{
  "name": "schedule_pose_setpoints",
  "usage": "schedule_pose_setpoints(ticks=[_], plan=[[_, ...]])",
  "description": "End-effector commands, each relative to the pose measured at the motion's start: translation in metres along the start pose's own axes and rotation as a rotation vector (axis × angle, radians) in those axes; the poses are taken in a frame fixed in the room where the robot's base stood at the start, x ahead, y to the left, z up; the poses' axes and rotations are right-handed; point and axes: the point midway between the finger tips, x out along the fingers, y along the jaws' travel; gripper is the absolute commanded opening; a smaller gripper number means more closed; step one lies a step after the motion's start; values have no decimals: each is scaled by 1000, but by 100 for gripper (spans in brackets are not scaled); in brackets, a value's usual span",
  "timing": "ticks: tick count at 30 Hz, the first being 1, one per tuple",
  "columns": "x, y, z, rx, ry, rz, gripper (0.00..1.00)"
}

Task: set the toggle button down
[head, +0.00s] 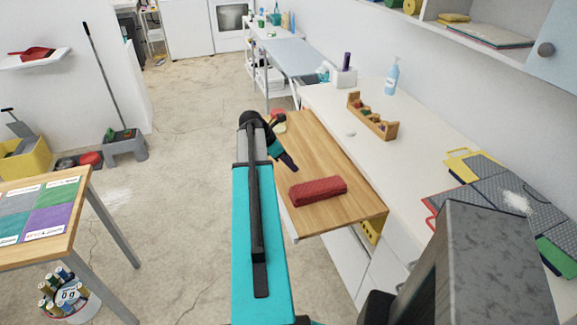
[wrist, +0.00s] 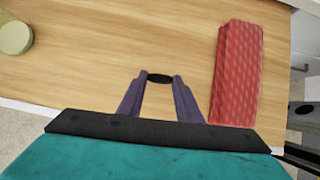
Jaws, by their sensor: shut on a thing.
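The toggle button, a small dark oval (wrist: 159,78), shows in the wrist view between the tips of my gripper (wrist: 159,82). The two purple fingers are closed on its sides. It is over the bare wooden board (wrist: 95,50); I cannot tell whether it touches the wood. In the head view, my gripper (head: 288,161) is above the left part of the wooden board (head: 330,214), and the button cannot be made out there.
A red textured bundle (head: 318,191) lies on the board, right of my gripper in the wrist view (wrist: 237,75). A round olive piece (wrist: 14,37) lies at the left. A wooden rack (head: 373,120) stands on the white counter. Bare wood lies between bundle and round piece.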

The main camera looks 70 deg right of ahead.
Motion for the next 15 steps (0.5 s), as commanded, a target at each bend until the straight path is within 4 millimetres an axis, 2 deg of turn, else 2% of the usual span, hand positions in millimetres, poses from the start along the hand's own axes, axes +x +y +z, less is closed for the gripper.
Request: schedule_pose_setpoints(ticks=[6,15], plan=[[11,0,-7,-1,0,0,11],[13,0,-8,0,0,1,11]])
